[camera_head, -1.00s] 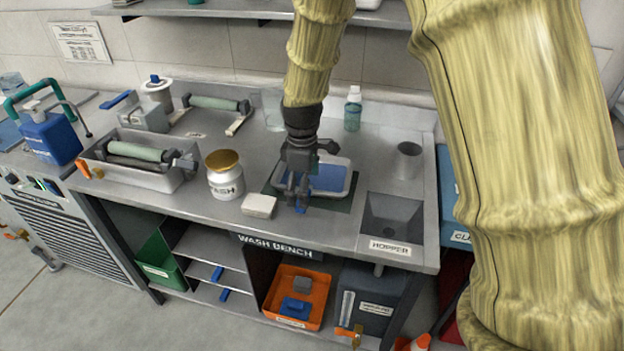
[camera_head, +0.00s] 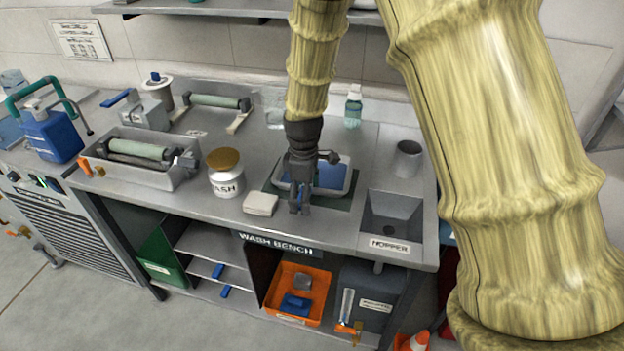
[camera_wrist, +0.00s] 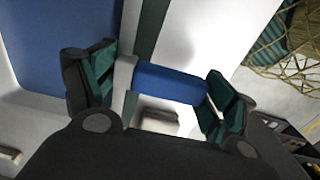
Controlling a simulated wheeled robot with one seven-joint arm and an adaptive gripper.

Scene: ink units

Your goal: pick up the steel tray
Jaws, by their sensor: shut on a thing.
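The steel tray (camera_head: 336,193) is a pale, shallow tray with a blue inside, over a dark green mat (camera_head: 345,204) on the wash bench. My gripper (camera_head: 299,208) is at its front left side, pointing down, and hides part of it. In the wrist view my gripper (camera_wrist: 158,90) has a blue grip piece (camera_wrist: 170,82) between its fingers, with a pale end piece beside the left finger. The tray's broad blue inside (camera_wrist: 65,40) fills the upper left there. Where the grip joins the tray is not clear, nor whether the tray is off the mat.
A whitish block (camera_head: 261,204) lies just left of my gripper, with a gold-lidded wash jar (camera_head: 226,182) beyond it. The hopper (camera_head: 391,215) is at right, a grey cup (camera_head: 408,160) behind it. A small bottle (camera_head: 353,108) stands behind the tray.

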